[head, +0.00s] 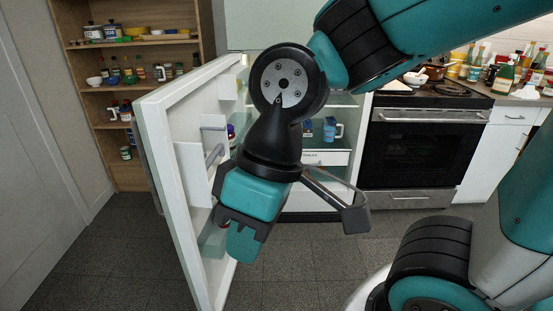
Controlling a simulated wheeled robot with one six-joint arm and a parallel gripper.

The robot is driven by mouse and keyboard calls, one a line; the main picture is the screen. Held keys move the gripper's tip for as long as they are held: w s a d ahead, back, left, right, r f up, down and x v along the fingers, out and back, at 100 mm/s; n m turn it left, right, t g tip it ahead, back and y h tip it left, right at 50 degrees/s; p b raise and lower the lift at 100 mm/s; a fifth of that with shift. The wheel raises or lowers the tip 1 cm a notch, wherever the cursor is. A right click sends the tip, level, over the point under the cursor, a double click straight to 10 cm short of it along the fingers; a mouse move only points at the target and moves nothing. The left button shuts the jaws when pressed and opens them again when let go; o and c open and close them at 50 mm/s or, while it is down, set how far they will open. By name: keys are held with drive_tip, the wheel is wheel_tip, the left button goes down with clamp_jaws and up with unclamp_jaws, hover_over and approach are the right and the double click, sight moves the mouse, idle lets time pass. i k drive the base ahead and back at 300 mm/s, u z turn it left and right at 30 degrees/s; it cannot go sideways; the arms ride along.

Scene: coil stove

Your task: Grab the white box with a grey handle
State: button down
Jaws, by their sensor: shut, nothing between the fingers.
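A white box-like compartment (189,175) with a grey bar handle (215,155) is on the inner side of the open fridge door. A second grey handle (212,127) sits just above it on another white part. My wrist and arm hide part of the fridge interior.
The white fridge door (212,280) stands open on the left. A blue and white carton (329,129) and a white drawer (327,158) show inside the fridge. A black oven (420,150) stands to the right. Dark floor (310,265) lies clear in front.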

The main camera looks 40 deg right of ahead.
sight(219, 157)
drive_tip(key=z, duration=0.2)
drive_tip(key=i, duration=0.5)
drive_tip(key=z, duration=0.6)
drive_tip(key=k, duration=1.3)
drive_tip(key=u, duration=0.05)
drive_tip(key=i, duration=0.45)
drive_tip(key=u, duration=0.7)
drive_tip(key=i, duration=1.3)
drive_tip(key=z, duration=0.6)
